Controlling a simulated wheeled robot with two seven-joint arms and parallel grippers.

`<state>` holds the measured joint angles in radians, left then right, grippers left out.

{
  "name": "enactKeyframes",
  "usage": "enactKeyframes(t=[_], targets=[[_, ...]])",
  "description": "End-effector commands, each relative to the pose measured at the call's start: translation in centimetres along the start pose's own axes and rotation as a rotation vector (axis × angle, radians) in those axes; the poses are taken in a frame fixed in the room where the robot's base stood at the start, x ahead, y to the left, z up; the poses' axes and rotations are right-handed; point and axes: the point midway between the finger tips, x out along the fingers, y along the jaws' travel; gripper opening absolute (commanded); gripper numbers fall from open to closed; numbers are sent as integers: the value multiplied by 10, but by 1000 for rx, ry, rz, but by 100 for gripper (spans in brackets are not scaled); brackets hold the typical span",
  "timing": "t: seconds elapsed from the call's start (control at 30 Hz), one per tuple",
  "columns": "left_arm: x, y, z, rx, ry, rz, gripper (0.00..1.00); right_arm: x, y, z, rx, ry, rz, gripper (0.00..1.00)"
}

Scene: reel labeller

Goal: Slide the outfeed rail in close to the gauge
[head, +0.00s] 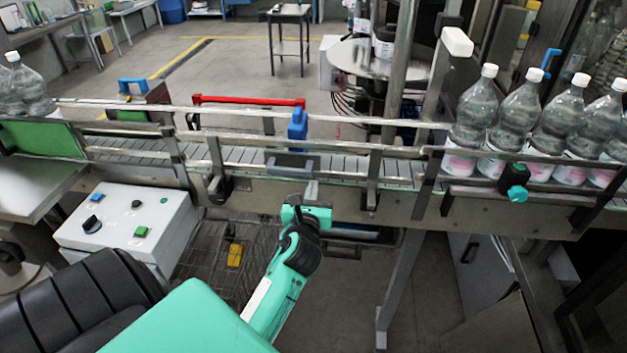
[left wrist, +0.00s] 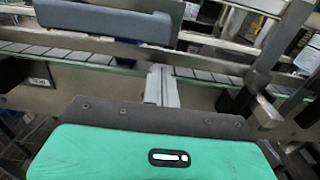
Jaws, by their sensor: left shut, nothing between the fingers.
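The near guide rail (head: 345,147), a long metal bar that I take to be the outfeed rail, runs along the near side of the conveyor. A blue block (head: 298,124), which looks like the gauge, stands at the rails; whether it touches the near rail I cannot tell. A grey-blue bar (head: 292,163) sits just below it and also shows in the left wrist view (left wrist: 105,20). My right gripper is out of view.
Several bottles (head: 522,115) stand on the conveyor at the right. Rail posts and a black clamp (head: 220,187) rise along its near side. A control box (head: 125,222) stands at lower left. A red bar (head: 248,100) lies behind the far rail. The belt's middle is clear of bottles.

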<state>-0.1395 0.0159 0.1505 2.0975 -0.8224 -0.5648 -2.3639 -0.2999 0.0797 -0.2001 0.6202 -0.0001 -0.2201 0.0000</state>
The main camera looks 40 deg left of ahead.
Motion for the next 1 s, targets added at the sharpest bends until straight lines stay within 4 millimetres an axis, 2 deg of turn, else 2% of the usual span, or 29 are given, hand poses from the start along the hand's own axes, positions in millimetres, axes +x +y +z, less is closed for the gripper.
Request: enactKeyframes(t=[0.2, 0.57, 0.83, 1.0], targets=[[16, 0, 0, 0, 1, 0, 0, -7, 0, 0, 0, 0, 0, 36], [18, 0, 0, 0, 0, -1, 0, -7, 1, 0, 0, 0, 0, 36], [47, 0, 2, 3, -2, -1, 0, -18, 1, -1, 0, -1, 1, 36], [51, 0, 0, 0, -1, 0, 0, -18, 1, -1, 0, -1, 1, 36]])
